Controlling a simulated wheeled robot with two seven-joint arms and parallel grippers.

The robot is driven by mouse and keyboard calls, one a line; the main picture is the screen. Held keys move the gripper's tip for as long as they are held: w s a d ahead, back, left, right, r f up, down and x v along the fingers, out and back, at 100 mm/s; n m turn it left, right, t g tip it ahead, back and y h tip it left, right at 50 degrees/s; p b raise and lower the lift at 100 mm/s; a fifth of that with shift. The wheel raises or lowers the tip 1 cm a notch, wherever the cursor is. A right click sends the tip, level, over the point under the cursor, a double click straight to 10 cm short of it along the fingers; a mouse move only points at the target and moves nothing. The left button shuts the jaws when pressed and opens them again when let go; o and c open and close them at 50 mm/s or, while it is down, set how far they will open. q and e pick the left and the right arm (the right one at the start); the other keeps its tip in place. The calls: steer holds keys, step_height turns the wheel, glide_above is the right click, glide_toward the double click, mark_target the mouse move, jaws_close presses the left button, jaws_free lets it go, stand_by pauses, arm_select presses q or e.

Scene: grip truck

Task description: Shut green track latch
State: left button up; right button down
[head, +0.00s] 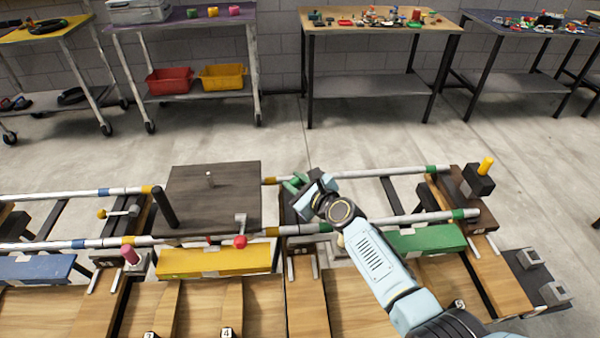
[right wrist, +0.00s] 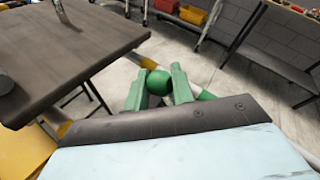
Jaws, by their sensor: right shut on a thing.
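My right gripper (head: 312,184) reaches in from the lower right of the head view, over the rail frame just right of the dark square plate. In the right wrist view its two green fingers (right wrist: 158,88) are closed on a green ball knob (right wrist: 158,82), which sits between the fingertips. The knob appears to be the green track latch's handle; the rest of the latch is hidden behind the gripper. My left gripper is not in view.
The dark square plate (head: 205,190) stands close to the left of the gripper. A red ball handle (head: 240,241) and a yellow block (head: 215,262) lie nearer. A green block (head: 428,238) is right of my arm. Open floor (head: 330,140) lies behind the rails.

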steer(key=shift+a+f+n+h+p, duration=0.3)
steer(key=shift+n+h+p, duration=0.1)
steer(key=shift+p, duration=0.25)
steer(key=shift+a+f+g, duration=0.1)
steer(key=shift+g, duration=0.2)
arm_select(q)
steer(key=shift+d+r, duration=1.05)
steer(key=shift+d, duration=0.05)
arm_select(e)
steer(key=c, duration=1.2)
jaws_free()
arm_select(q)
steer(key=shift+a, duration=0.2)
